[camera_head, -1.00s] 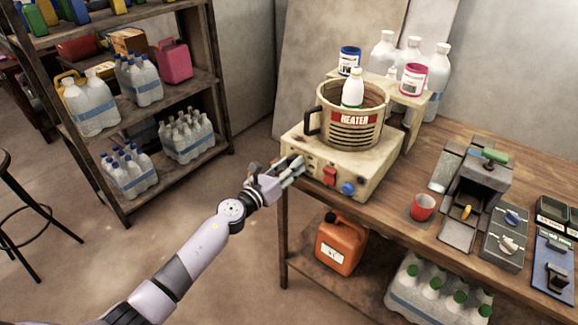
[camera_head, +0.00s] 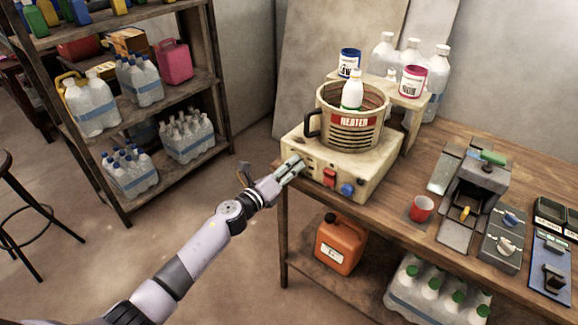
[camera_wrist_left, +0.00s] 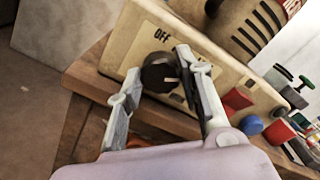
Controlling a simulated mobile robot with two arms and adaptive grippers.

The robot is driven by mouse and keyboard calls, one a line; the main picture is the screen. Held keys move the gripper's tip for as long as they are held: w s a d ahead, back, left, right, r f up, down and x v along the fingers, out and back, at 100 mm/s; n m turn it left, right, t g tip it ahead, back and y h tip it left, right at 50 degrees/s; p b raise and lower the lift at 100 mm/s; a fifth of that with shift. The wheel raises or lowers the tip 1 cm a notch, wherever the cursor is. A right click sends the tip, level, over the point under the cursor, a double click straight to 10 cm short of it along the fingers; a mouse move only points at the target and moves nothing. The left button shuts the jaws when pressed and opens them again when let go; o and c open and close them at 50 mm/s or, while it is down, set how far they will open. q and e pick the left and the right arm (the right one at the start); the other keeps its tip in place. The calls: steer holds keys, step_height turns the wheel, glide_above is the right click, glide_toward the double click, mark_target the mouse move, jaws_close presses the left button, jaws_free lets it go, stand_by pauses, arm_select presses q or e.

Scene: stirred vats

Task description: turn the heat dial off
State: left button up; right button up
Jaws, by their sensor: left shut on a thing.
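The heat dial (camera_wrist_left: 157,74) is a dark round knob on the front face of the beige heater box (camera_head: 352,172). In the left wrist view it sits between the fingertips of my left gripper (camera_wrist_left: 159,64), which is shut on it. The word OFF is printed above the dial, and another label is partly hidden by the right finger. I cannot tell exactly where the dial points. In the head view my left gripper (camera_head: 293,168) is at the box's left front and hides the dial. My right gripper is not in view.
On the box front, right of the dial, are a red switch (camera_head: 330,177) and a blue knob (camera_head: 347,189). A HEATER pot (camera_head: 352,140) holding a white bottle (camera_head: 352,92) stands on top.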

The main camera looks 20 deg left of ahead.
arm_select(q)
steer(key=n+p, duration=0.1)
steer(key=n, duration=0.5)
steer(key=n+p, duration=0.1)
steer(key=n, duration=0.4)
steer(key=shift+a+f+n+p, duration=0.1)
steer(key=shift+f+n+p, duration=0.1)
steer(key=shift+n+p, duration=0.2)
stand_by(0.3)
steer(key=o, duration=1.2)
steer(key=shift+c, duration=0.2)
steer(key=v, duration=1.2)
